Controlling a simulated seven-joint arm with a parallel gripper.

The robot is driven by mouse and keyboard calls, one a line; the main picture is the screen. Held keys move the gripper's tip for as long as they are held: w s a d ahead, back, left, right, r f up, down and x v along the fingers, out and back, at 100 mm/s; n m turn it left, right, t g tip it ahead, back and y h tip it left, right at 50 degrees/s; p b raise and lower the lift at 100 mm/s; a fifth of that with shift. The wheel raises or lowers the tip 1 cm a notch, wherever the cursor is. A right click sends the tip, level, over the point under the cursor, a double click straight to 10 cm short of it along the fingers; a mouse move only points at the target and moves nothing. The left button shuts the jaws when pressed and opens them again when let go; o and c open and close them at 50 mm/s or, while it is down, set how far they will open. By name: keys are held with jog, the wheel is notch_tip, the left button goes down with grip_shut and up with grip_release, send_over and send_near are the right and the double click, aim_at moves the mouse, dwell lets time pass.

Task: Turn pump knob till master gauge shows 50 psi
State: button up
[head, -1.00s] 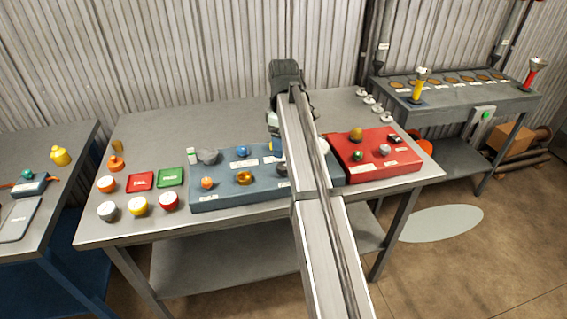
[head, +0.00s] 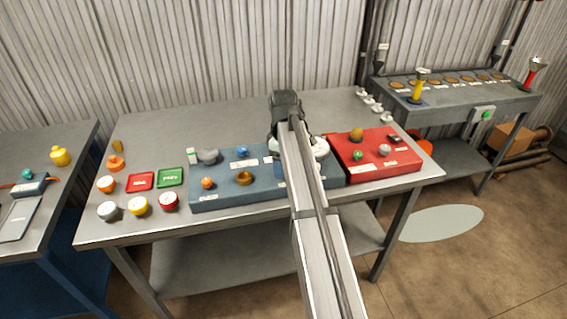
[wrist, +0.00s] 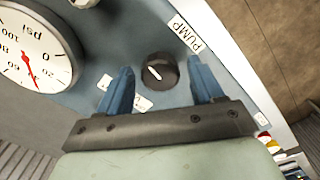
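The pump knob (wrist: 160,71) is small, round and black with a white pointer line, set in the blue-grey panel beside a PUMP label (wrist: 187,34). My gripper (wrist: 161,80) is open, its two blue fingers apart on either side of the knob in the wrist view. I cannot tell whether they reach down around it; no contact shows. A white psi gauge (wrist: 48,48) with a red needle is partly in view at the left; its reading is unclear. In the head view my arm hides the knob and gripper tips, and a white dial (head: 321,148) peeks out beside it.
The blue-grey panel (head: 222,196) also carries an orange knob (head: 208,183), a brass ring (head: 244,178) and a blue knob (head: 243,151). A red panel (head: 352,172) adjoins on the right. Coloured caps and red and green trays (head: 170,177) stand on the left of the table.

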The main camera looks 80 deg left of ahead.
jog(key=c, duration=0.9)
jog(key=shift+m, duration=2.5)
jog(key=shift+c, duration=0.2)
jog(key=o, duration=1.1)
jog(key=shift+c, duration=0.2)
notch_tip(320, 180, up, 14)
jog(key=shift+f, duration=0.1)
